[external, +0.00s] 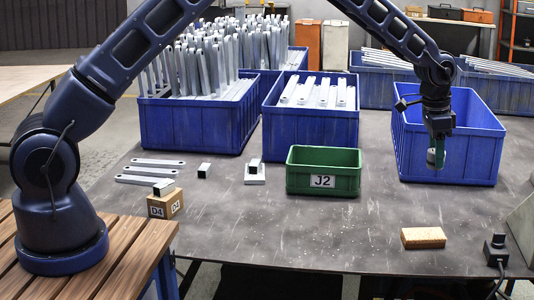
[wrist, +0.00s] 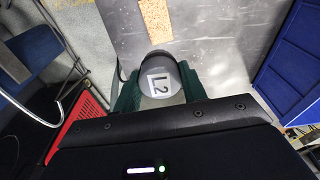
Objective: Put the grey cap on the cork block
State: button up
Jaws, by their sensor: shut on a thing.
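The grey cap (wrist: 153,58) is round, with a white L2 label on its top, and sits between the green fingers of my gripper (wrist: 160,88) in the wrist view. My gripper (external: 438,155) is shut on it. In the external view the cap (external: 431,156) hangs in the air in front of the right blue crate, partly hidden by the fingers. The cork block (external: 423,238) lies flat near the table's front edge, below and nearer the camera than the cap, with nothing on it. Part of it shows at the top of the wrist view (wrist: 155,20).
A green bin (external: 323,183) labelled J2 stands left of my gripper. A blue crate (external: 450,160) stands close behind it. A black device (external: 495,250) with a cable is right of the cork block. A D4 block (external: 166,206) and metal brackets (external: 150,170) lie left. The table around the cork is clear.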

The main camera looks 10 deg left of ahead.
aim_at(426, 233)
notch_tip(426, 233, down, 18)
dwell(0.6)
jog(key=shift+f, duration=0.2)
jog(key=o, duration=1)
jog(key=shift+r, duration=0.1)
